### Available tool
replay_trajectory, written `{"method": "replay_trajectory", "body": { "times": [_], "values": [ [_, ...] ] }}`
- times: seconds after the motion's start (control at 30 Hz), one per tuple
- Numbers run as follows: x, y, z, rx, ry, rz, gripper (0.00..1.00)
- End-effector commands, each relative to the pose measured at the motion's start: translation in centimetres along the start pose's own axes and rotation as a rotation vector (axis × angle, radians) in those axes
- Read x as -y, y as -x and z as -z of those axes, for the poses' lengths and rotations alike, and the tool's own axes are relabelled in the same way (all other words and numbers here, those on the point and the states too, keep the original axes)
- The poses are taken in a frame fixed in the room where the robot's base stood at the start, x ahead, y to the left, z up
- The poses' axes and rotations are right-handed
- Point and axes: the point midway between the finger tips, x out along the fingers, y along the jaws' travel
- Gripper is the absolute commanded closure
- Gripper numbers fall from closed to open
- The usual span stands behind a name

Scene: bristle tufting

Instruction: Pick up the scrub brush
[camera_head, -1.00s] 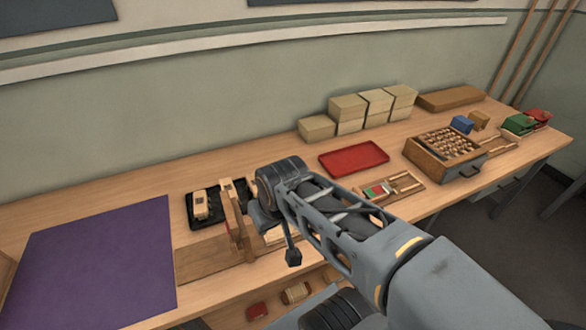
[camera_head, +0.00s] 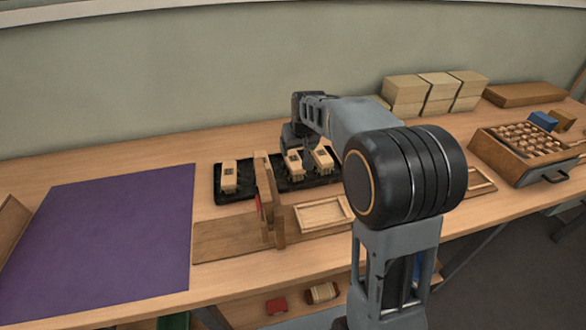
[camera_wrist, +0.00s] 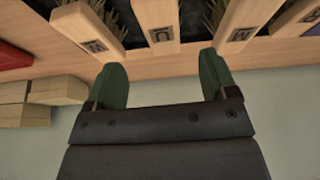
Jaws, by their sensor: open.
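Several pale wooden brushes lie on a black tray (camera_head: 246,182): a left one (camera_head: 228,178), a middle one (camera_head: 292,164) and a right one (camera_head: 322,159). I cannot tell by shape which is the scrub brush.
An upright wooden fixture (camera_head: 266,205) stands in front of the tray, beside a shallow wooden frame (camera_head: 322,214). A purple mat (camera_head: 110,240) lies left. Tan blocks (camera_head: 405,92) stand by the wall; a wooden box (camera_head: 520,150) of small pieces is at right.

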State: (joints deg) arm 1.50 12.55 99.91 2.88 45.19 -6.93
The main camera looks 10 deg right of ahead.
Motion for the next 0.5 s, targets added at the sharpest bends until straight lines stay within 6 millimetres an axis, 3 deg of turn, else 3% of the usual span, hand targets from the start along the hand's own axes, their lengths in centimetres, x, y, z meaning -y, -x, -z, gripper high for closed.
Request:
{"method": "replay_trajectory", "body": {
  "times": [0.2,0.5],
  "values": [
    [0.2,-3.6,-0.1,0.002,0.003,0.001,0.21],
    [0.2,-5.4,-0.1,0.0,0.003,0.001,0.21]
  ]
}}
